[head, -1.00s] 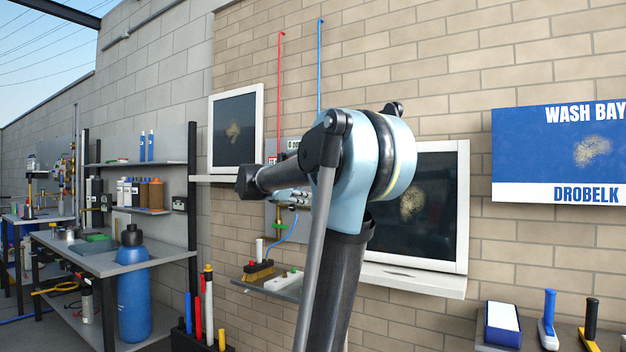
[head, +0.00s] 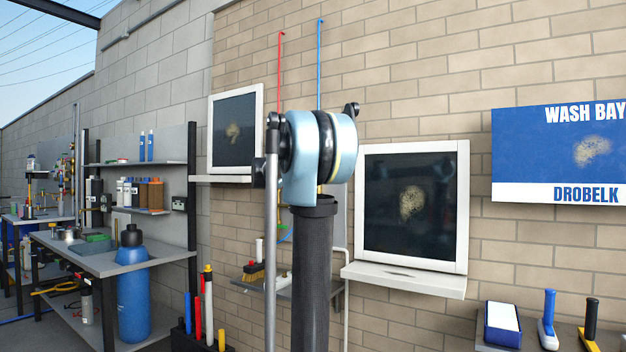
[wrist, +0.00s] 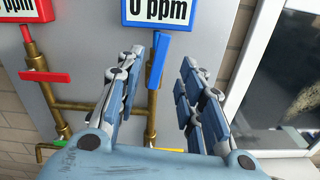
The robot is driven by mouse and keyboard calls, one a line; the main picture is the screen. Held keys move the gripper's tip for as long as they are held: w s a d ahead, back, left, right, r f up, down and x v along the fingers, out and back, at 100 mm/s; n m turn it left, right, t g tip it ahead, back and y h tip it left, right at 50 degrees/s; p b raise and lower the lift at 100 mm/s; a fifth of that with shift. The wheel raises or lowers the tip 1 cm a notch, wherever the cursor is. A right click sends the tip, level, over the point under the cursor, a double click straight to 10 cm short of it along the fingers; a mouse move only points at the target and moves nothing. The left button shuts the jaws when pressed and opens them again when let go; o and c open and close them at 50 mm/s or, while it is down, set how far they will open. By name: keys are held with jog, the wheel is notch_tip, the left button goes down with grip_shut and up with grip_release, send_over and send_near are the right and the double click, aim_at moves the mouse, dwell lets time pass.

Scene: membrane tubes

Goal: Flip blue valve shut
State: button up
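In the wrist view the blue valve handle (wrist: 157,62) is a flat blue lever, standing nearly upright along a vertical brass pipe (wrist: 151,125) below a blue-framed display. My gripper (wrist: 164,56) is open, its two jointed blue-grey fingers spread to either side of the handle. The left finger is close to the handle; I cannot tell whether it touches. The right finger is clear of it. In the head view my arm hides the gripper and the valve.
A red lever (wrist: 45,77) lies crosswise on the left brass pipe. A window (wrist: 285,100) is at the right. In the head view, a wall shelf (head: 270,285) holds a brush.

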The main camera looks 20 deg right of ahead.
jog(key=x, duration=0.7)
jog(key=shift+w+d, duration=0.25)
jog(key=shift+d, duration=0.05)
jog(key=shift+c, duration=0.6)
grip_shut()
